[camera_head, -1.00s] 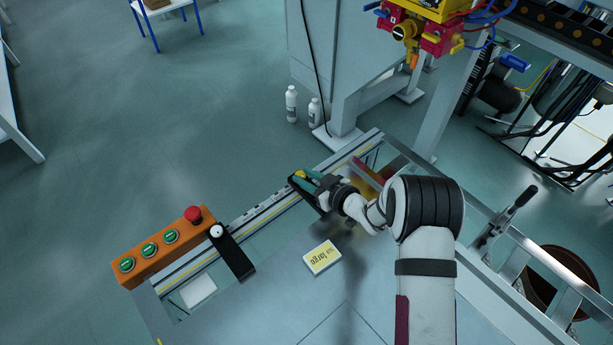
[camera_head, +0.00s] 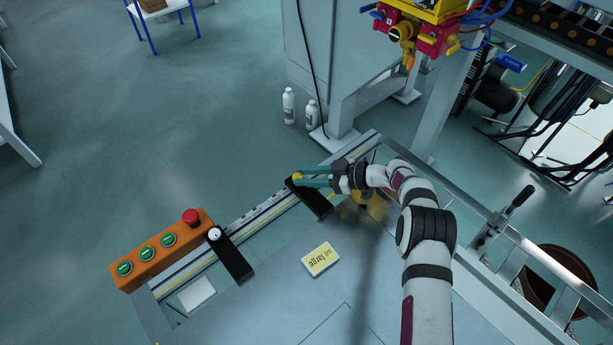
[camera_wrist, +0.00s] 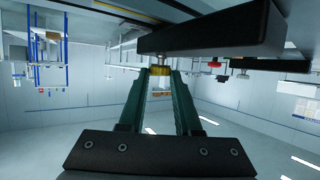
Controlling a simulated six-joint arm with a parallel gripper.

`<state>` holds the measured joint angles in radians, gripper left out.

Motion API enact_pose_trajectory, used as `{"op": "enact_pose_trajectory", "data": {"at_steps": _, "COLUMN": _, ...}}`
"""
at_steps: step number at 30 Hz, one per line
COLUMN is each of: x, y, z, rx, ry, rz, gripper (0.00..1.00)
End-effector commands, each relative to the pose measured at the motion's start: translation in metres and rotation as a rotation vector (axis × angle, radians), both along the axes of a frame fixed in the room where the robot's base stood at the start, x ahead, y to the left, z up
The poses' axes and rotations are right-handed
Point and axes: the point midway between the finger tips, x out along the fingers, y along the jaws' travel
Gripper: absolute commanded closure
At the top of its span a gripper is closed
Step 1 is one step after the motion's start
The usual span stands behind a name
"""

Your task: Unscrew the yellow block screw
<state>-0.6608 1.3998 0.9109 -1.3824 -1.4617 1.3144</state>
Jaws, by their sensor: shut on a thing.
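The yellow block screw (camera_head: 297,178) sits at the rail end of a black block (camera_head: 313,200) on the fixture's left rail. My gripper (camera_head: 301,178) comes in from the right, with its green fingers shut on the yellow screw. In the wrist view the yellow screw (camera_wrist: 160,71) is between the tips of the two green fingers (camera_wrist: 160,75), right beside the black block (camera_wrist: 210,30). The fingers cover part of the screw in the head view.
A second black block with a white knob (camera_head: 215,234) is further down the rail. An orange button box (camera_head: 160,250) with a red stop button stands beside it. A box marked "large" (camera_head: 321,260) lies on the panel. A metal frame and lever (camera_head: 505,215) stand at right.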

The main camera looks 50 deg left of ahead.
Motion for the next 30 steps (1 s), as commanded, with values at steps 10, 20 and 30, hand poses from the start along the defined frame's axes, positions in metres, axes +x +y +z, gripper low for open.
{"op": "enact_pose_trajectory", "data": {"at_steps": 10, "x": 0.0029, "y": 0.0020, "z": 0.0001, "rx": 0.002, "ry": -0.001, "rz": 0.102, "gripper": 1.00}}
{"op": "enact_pose_trajectory", "data": {"at_steps": 20, "x": 0.0032, "y": 0.0028, "z": 0.0010, "rx": 0.003, "ry": 0.000, "rz": 0.126, "gripper": 1.00}}
{"op": "enact_pose_trajectory", "data": {"at_steps": 30, "x": 0.0032, "y": 0.0032, "z": 0.0014, "rx": 0.004, "ry": 0.000, "rz": 0.125, "gripper": 0.57}}
